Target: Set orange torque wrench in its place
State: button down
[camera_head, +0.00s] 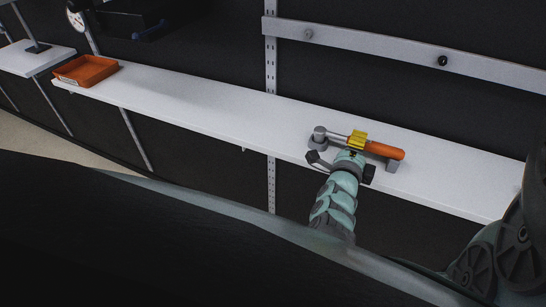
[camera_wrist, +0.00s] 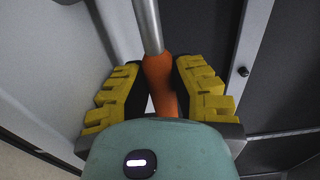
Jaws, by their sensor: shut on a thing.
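The orange torque wrench (camera_head: 388,151) has an orange handle and a thin metal shaft, and lies about level over the right part of the white shelf. My gripper (camera_head: 356,141), with yellow fingers, is shut on it near where the handle meets the shaft. In the wrist view the wrench (camera_wrist: 160,78) runs up between the yellow fingers of my gripper (camera_wrist: 158,88). A grey holder (camera_head: 391,166) stands on the shelf under the wrench, partly hidden. I cannot tell whether the wrench rests on it or is just above it.
The long white shelf (camera_head: 215,105) is bare between the holder and an orange tray (camera_head: 86,71) at its far left end. A grey rail (camera_head: 365,41) with a dark knob (camera_head: 442,60) runs along the dark wall behind.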

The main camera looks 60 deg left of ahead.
jog(key=c, duration=0.8)
grip_release()
jog(key=shift+c, duration=0.2)
jog(key=shift+f, duration=0.1)
jog(key=shift+s, duration=0.15)
jog(key=v, duration=1.1)
jog(key=shift+s+d, duration=0.2)
jog(key=shift+s, duration=0.1)
jog(key=shift+r, duration=0.2)
